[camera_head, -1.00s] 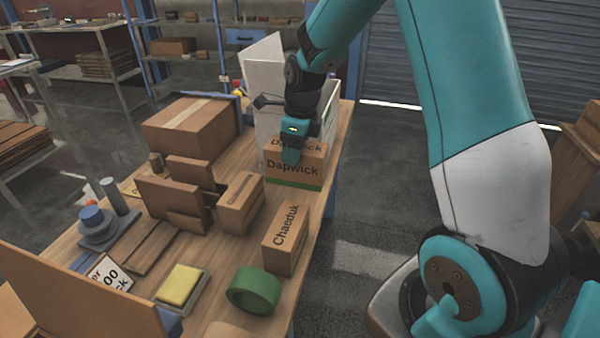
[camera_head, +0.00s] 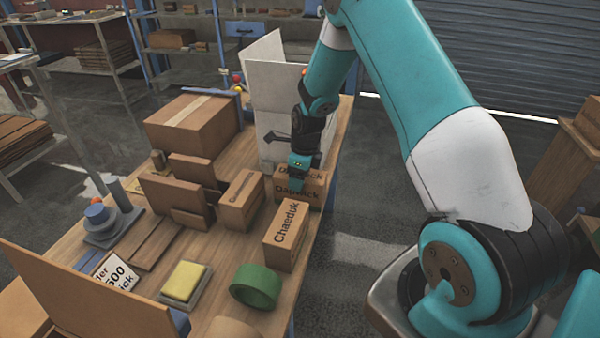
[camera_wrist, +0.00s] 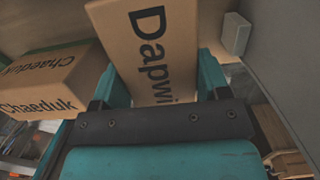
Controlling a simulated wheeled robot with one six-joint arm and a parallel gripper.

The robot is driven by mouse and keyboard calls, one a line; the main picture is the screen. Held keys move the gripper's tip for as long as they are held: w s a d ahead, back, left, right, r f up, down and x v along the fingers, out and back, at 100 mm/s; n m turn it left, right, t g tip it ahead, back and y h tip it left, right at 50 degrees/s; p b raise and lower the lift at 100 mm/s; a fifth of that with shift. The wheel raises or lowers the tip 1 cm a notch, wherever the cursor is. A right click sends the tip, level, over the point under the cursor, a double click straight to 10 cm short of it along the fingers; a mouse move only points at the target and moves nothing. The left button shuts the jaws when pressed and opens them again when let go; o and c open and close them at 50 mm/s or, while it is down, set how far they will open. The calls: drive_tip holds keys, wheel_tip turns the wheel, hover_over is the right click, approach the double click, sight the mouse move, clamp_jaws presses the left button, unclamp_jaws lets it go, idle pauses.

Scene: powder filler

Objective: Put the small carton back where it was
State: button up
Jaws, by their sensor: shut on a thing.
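The small brown carton (camera_head: 312,190) marked Dapwick is at the right edge of the workbench, in front of the white panels. My gripper (camera_head: 297,178) reaches down from above and is shut on it. In the wrist view the carton (camera_wrist: 158,45) fills the space between the two teal fingers (camera_wrist: 163,80). I cannot tell whether its underside touches the bench. A similar carton marked Chaeduk (camera_head: 287,236) stands nearer, just in front; it also shows at the left of the wrist view (camera_wrist: 45,82).
Another small carton (camera_head: 241,200) stands close on the left, beside several brown boxes. A large taped box (camera_head: 192,122) is behind them. White panels (camera_head: 280,135) stand upright just behind my gripper. A green tape roll (camera_head: 256,287) and a yellow pad (camera_head: 184,282) lie nearer.

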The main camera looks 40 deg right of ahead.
drive_tip(key=shift+f, duration=0.1)
drive_tip(key=o, duration=1.3)
wheel_tip(320, 180, up, 11)
drive_tip(key=s+b, duration=0.1)
drive_tip(key=b, duration=0.1)
drive_tip(key=s+a+r+n, duration=0.3)
drive_tip(key=a+r+n, duration=0.2)
drive_tip(key=a+n, duration=0.1)
drive_tip(key=s+a+r+n+y, duration=0.1)
drive_tip(key=s+a+r+n, duration=0.2)
drive_tip(key=s+a+n, duration=0.3)
drive_tip(key=s+a+r+n+y, duration=0.1)
drive_tip(key=s+a+r+n, duration=0.2)
drive_tip(key=s+a+n, duration=0.3)
drive_tip(key=s+a+r+n+g+y, duration=0.1)
drive_tip(key=s+a+r+n, duration=0.2)
drive_tip(key=s+n, duration=0.9)
drive_tip(key=a+n, duration=0.3)
drive_tip(key=n, duration=0.2)
drive_tip(key=shift+n, duration=0.3)
